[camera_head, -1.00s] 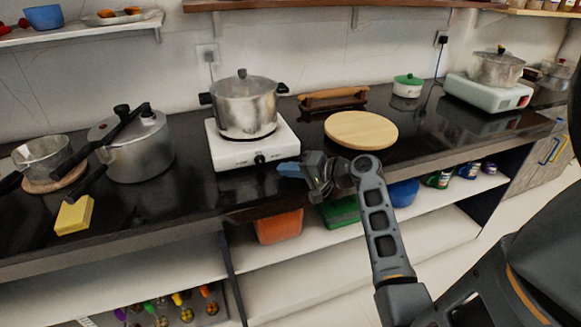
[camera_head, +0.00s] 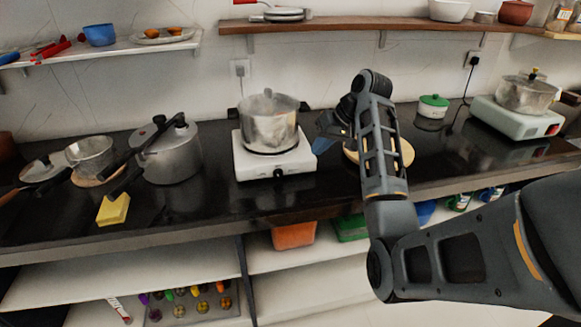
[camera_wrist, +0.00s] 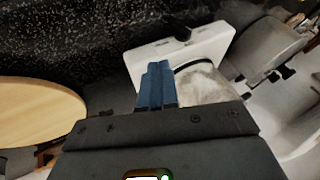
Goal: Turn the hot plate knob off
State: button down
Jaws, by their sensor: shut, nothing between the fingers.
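The white hot plate (camera_head: 243,160) stands on the dark counter left of my gripper. Its small black knob (camera_head: 279,172) is on the front face; the setting is too small to read. In the wrist view the hot plate (camera_wrist: 150,60) and the dark knob (camera_wrist: 181,33) lie beyond my fingers. A steel pot (camera_head: 268,125) sits on the plate. My gripper (camera_head: 324,138) is above the counter at the plate's right side, partly hidden by my arm. Its blue fingers (camera_wrist: 156,84) are shut with nothing between them, apart from the knob.
A round wooden board (camera_head: 405,155) lies right of the hot plate, partly behind my arm. A pressure cooker (camera_head: 172,155) and yellow sponge (camera_head: 114,209) are to the left. A second hot plate (camera_head: 510,118) with a pot stands far right. Shelves run above and below the counter.

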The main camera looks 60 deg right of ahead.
send_near(288, 185)
jog(key=d, duration=0.1)
jog(key=w+f, duration=0.1)
jog(key=d, duration=0.1)
jog(key=shift+w+d+f, duration=0.3)
jog(key=shift+d, duration=0.05)
jog(key=shift+w+a+f+p, duration=0.25)
jog(key=shift+w+a+f, duration=0.2)
jog(key=shift+w, duration=0.1)
jog(key=shift+w+a+f+p, duration=0.25)
jog(key=shift+w+a+f, duration=0.15)
jog(key=shift+w, duration=0.2)
jog(key=shift+w+a+f, duration=0.15)
jog(key=shift+w+a, duration=0.2)
jog(key=shift+w, duration=0.1)
jog(key=shift+w+a+f+t+y, duration=0.15)
jog(key=shift+f+t+y, duration=0.25)
jog(key=shift+t, duration=0.1)
jog(key=shift+f+t+y, duration=0.1)
jog(key=shift+t+y, duration=0.4)
jog(key=shift+t, duration=0.1)
jog(key=shift+f, duration=0.1)
